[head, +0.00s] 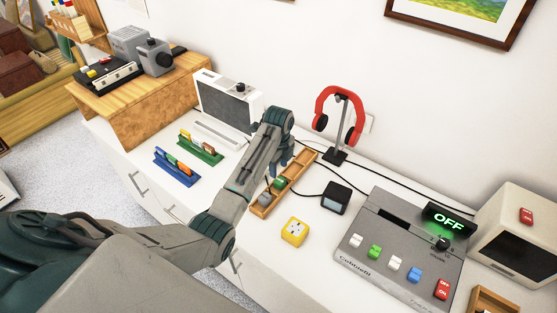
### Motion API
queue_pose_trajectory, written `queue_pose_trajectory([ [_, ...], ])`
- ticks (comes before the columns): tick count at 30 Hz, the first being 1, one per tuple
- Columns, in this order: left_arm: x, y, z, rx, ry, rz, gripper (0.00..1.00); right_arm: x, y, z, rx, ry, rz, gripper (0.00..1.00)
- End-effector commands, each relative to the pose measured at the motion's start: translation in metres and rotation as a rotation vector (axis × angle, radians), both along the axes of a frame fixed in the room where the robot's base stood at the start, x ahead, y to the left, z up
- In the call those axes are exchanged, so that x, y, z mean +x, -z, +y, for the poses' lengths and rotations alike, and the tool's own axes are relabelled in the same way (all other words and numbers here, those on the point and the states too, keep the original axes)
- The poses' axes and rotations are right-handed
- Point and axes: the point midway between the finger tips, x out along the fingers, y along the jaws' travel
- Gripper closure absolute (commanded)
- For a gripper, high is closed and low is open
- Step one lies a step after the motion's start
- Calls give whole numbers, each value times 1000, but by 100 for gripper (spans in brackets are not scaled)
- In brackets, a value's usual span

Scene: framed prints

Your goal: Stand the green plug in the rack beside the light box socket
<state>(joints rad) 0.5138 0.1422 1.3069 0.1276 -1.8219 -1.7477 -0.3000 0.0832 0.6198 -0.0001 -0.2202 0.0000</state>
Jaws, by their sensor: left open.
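The green plug (279,184) is in the long wooden rack (262,210) on the white counter, in a compartment near a grey piece (265,198). Whether it stands fully upright is too small to tell. My left gripper (281,163) is open just behind and above the green plug, over the rack. Its wrist hides part of the rack's surroundings. A yellow block with dark holes (294,232), which looks like a socket, sits in front of the rack. I cannot tell whether it is the light box socket. My right gripper is out of view.
A black box (336,198) with a cable lies right of the rack. Red headphones (338,106) hang on a stand behind. A grey console (398,254) with coloured switches and an "OFF" display (449,222) fills the right. A white radio-like unit (228,99) stands left.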

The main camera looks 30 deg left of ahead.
Motion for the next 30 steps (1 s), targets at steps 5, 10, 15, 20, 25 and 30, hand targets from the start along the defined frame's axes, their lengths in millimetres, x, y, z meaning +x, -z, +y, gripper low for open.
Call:
queue_pose_trajectory([
  [5,1,-30,0,1,1,-3,57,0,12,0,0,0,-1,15],
  [10,0,-46,0,0,1,-1,57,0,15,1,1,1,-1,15],
  [15,-1,-49,0,-1,0,2,57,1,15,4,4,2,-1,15],
  [20,0,-49,0,-1,0,2,57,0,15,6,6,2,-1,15],
  [25,0,-49,0,-1,0,1,57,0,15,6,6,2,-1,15],
  [30,-10,-39,-1,5,-42,-6,57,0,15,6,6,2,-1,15],
])
